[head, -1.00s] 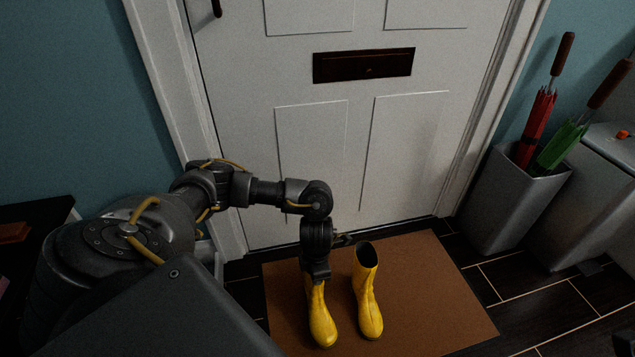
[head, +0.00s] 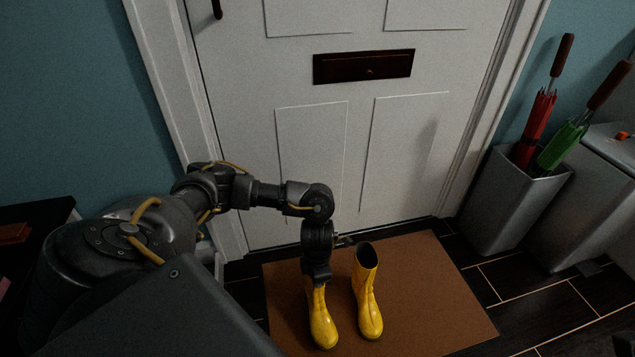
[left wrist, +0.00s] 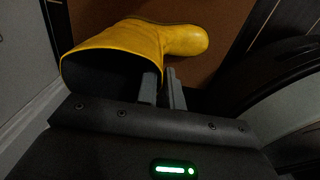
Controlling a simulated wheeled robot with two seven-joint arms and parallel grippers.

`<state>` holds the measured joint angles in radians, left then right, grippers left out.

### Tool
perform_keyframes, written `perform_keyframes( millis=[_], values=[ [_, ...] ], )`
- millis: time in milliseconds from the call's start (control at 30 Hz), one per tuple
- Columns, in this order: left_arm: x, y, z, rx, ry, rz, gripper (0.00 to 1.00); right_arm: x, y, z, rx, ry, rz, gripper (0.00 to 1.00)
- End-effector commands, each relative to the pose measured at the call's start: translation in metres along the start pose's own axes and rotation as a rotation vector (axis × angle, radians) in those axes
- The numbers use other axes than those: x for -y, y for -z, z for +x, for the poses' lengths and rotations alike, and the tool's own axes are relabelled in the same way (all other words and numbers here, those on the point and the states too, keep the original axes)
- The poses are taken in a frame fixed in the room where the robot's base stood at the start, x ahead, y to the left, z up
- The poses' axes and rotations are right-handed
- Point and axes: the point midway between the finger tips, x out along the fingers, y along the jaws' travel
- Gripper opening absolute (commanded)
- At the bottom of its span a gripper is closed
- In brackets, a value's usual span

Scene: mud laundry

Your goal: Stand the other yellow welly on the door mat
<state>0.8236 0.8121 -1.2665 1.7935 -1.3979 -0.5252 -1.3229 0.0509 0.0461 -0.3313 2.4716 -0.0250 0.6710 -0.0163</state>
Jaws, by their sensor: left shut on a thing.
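Two yellow wellies stand side by side over the brown door mat, toes toward me. The left welly (head: 321,318) is upright, its top hidden in the head view by my left gripper (head: 317,278). The left wrist view shows my left gripper (left wrist: 162,90) with one finger inside the open top of this welly (left wrist: 120,48) and one outside, shut on its wall. Its sole appears on or very near the door mat (head: 420,290); I cannot tell which. The right welly (head: 367,295) stands on the mat, just apart from it. My right gripper is out of view.
A white door (head: 360,120) stands behind the mat. At the right, a grey bin (head: 505,215) holds a red umbrella (head: 537,125) and a green umbrella (head: 565,140), beside another grey box (head: 590,200). The right half of the mat is bare.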

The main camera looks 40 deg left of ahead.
Motion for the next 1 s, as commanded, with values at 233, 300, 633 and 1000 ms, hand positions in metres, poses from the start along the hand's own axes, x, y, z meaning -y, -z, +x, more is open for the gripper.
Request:
perform_keyframes(
  millis=[233,300,633,1000],
  values=[
    [-0.0003,-0.0002,0.0011,0.001,0.000,0.000,0.00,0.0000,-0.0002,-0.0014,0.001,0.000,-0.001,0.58],
    [-0.0004,-0.0001,0.0031,0.001,0.000,0.000,0.00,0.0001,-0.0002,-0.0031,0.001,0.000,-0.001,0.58],
    [-0.0006,-0.0002,0.0074,0.001,0.000,0.000,0.00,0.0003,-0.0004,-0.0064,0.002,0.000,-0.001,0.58],
    [-0.0005,-0.0002,0.0087,0.001,0.000,0.000,0.00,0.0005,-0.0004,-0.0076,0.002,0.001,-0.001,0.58]
  ],
)
